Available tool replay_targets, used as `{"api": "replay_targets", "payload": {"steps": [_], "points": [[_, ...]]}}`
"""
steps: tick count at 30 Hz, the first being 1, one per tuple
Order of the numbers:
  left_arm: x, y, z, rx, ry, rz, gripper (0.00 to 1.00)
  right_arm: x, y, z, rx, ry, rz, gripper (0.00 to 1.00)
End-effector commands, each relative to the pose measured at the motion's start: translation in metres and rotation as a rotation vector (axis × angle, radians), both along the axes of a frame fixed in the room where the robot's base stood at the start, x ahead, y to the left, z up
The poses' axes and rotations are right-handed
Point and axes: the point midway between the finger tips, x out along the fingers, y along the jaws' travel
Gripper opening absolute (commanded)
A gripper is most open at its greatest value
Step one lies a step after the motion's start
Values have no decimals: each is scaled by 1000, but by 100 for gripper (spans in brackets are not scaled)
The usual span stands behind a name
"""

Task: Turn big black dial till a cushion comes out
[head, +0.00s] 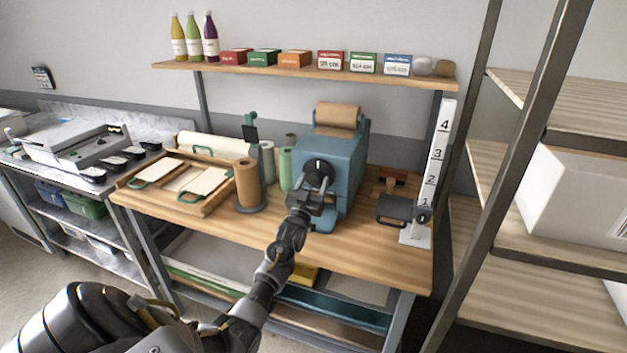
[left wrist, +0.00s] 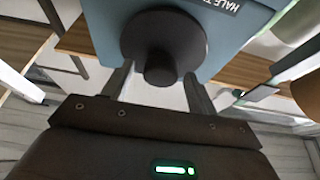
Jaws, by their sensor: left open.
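The big black dial (head: 318,172) is on the front face of a blue-grey machine (head: 340,150) on the wooden bench. A roll of brown kraft paper (head: 337,115) sits on top of the machine. My left gripper (head: 308,196) is at the front of the dial, partly covering its lower part. In the left wrist view the dial (left wrist: 163,40) shows as a round disc with a protruding knob. The open fingers (left wrist: 158,88) lie on either side below the knob, and I cannot tell if they touch it. No cushion is visible. My right gripper is not in view.
A brown paper roll (head: 247,183) and green rolls stand left of the machine. A wooden tray (head: 165,190) lies further left. A numbered white post (head: 438,165) stands at the right. A shelf (head: 300,72) with bottles and boxes hangs above.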

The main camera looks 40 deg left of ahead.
Motion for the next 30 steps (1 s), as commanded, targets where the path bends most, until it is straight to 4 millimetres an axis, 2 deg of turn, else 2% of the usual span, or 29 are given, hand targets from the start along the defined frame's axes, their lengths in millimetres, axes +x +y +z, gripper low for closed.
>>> {"api": "replay_targets", "payload": {"steps": [10,20,30], "points": [[3,1,1,0,0,0,57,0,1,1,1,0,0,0],[3,1,1,0,0,0,15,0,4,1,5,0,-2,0],[3,2,1,57,20,0,15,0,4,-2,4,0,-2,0]]}}
